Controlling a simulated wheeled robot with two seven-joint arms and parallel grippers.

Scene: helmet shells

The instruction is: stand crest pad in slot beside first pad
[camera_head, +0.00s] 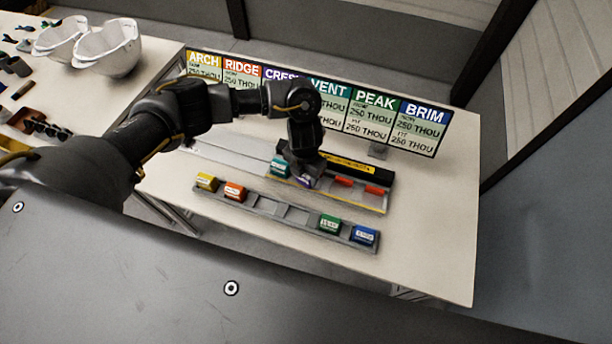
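The crest pad, a small purple block (306,182), is at the fingertips of my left gripper (302,176), mostly hidden by it. It is at the back fixture (345,198), just right of a teal pad (279,166) that sits there. I cannot tell whether the purple pad is fully seated or still raised. The fingers are too small and dark to show whether they are closed on it. My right gripper is out of view.
The front tray (267,214) holds yellow (206,181), orange (234,191), green (329,224) and blue (364,236) pads, with empty middle slots. Red pieces (375,190) lie right in the fixture. A label board (375,113) stands behind. White helmet shells (108,48) are at upper left.

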